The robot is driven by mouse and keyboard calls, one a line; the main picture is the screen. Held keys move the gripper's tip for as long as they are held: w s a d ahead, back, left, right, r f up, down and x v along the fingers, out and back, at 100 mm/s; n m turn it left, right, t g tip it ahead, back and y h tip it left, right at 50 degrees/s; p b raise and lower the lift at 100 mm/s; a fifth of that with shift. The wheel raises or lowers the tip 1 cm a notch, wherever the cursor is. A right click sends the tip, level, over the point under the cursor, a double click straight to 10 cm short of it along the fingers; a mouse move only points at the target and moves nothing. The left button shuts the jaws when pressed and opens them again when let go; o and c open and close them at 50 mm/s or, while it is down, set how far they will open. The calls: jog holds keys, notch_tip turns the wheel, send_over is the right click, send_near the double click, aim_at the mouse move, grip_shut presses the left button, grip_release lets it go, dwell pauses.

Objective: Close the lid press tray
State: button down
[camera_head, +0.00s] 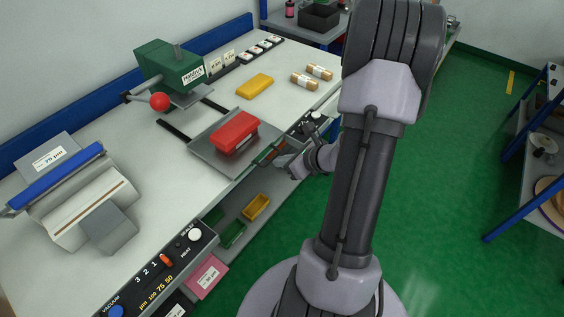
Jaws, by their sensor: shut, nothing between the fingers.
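The lid press (172,65) is a green machine with a red ball on its lever, at the back of the bench. Its grey tray (202,150) is slid out along two dark rails (176,131) towards the bench's front edge, apart from the press. A red block-shaped piece (236,132) sits on the tray. My gripper (281,160) is shut and empty, near the tray's front right corner at the bench edge. Whether it touches the tray cannot be told. My arm hides part of the bench's right side.
A yellow block (254,86) and two tan rolls (311,77) lie right of the press. A blue-barred sealer (80,195) stands at left. A control panel (163,266) lines the front edge. Small bins (256,206) sit on a shelf below. Green floor is open at right.

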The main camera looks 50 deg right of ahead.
jog(key=w, duration=0.6)
jog(key=w+a, duration=0.1)
jog(key=w, duration=1.2)
jog(key=shift+w+a, duration=0.1)
jog(key=shift+a, duration=0.2)
jog(key=shift+w+r, duration=0.1)
jog(key=shift+r, duration=0.1)
